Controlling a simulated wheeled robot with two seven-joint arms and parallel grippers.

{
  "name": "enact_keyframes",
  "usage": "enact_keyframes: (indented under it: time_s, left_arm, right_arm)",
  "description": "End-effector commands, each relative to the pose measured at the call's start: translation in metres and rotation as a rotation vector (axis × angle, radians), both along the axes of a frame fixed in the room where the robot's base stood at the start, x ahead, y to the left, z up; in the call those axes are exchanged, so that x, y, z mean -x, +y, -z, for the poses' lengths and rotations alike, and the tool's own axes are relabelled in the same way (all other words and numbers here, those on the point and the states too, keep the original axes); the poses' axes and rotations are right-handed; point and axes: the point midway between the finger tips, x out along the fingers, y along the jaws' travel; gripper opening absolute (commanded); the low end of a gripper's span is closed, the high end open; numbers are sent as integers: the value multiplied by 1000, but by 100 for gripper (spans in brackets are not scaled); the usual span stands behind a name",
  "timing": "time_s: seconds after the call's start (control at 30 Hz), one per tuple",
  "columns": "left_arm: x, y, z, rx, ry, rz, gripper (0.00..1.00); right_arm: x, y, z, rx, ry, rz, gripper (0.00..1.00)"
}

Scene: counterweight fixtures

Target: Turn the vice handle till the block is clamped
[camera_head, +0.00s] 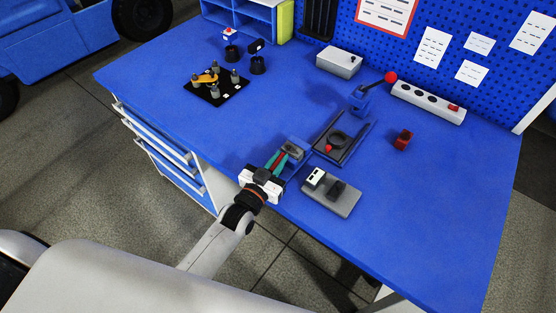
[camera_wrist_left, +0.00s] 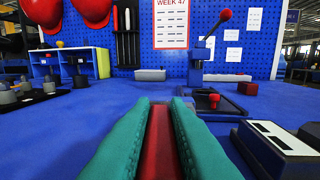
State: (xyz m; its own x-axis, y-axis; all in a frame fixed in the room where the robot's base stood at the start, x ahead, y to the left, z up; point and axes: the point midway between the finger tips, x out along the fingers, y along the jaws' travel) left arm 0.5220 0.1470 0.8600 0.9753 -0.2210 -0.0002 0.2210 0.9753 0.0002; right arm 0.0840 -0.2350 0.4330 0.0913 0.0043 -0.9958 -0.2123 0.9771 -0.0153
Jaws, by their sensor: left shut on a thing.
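The small blue vice (camera_head: 304,144) sits near the front edge of the bench in the head view. A grey block (camera_head: 293,152) shows in it, and I cannot tell whether the jaws touch it. My left gripper (camera_head: 279,163), with teal fingers, reaches in from the front edge to the vice. In the left wrist view its fingers (camera_wrist_left: 160,112) are closed on both sides of a red bar (camera_wrist_left: 162,148), apparently the vice handle. The fingers hide most of the handle and the vice there. My right gripper is not in view.
Right of the vice stand a grey fixture (camera_head: 343,203) and a dark tray (camera_head: 323,146) with a red knob. A blue lever press (camera_head: 361,102), red block (camera_head: 403,139) and power strip (camera_head: 428,103) stand farther back. The right front of the bench is clear.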

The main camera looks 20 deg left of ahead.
Motion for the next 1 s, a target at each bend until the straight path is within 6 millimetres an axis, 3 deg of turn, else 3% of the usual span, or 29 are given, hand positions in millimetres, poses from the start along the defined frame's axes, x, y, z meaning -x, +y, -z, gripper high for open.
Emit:
enact_keyframes:
  time_s: [0.6, 1.0]
  left_arm:
    - [-1, 2, 3, -7, 0, 421, 0]
    - [0, 1, 1, -1, 1, 509, 0]
  right_arm:
    - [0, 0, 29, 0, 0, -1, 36]
    - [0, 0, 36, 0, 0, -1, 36]
